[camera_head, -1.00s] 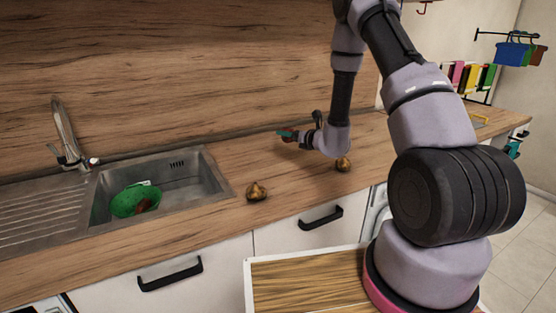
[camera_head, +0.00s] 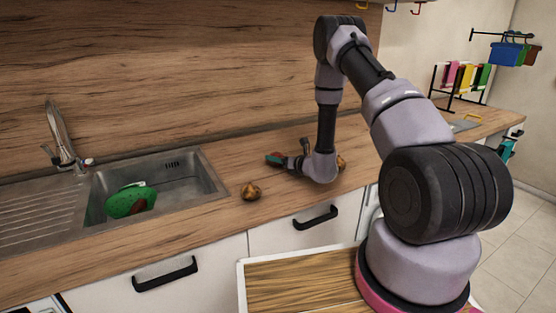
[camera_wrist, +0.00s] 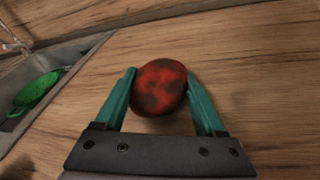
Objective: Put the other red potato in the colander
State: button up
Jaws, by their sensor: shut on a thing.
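A red potato with dark patches (camera_wrist: 159,87) is held between the teal fingers of my gripper (camera_wrist: 160,100) in the wrist view. My gripper (camera_head: 274,159) is shut on it and sits over the counter to the right of the sink. The green colander (camera_head: 121,204) lies in the sink basin to the left and also shows in the wrist view (camera_wrist: 36,92). A reddish-brown thing (camera_head: 137,207), likely a potato, shows in the colander. I cannot tell how high the held potato is above the counter.
The sink (camera_head: 205,190) has a tall tap (camera_head: 62,140) at its back left. A brown onion-like thing (camera_head: 251,191) stands on the counter right of the sink. Another (camera_head: 341,162) is partly hidden behind my arm. The wooden splashback (camera_head: 180,70) rises behind.

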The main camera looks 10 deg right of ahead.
jog(key=shift+f, duration=0.15)
jog(key=o, duration=1.5)
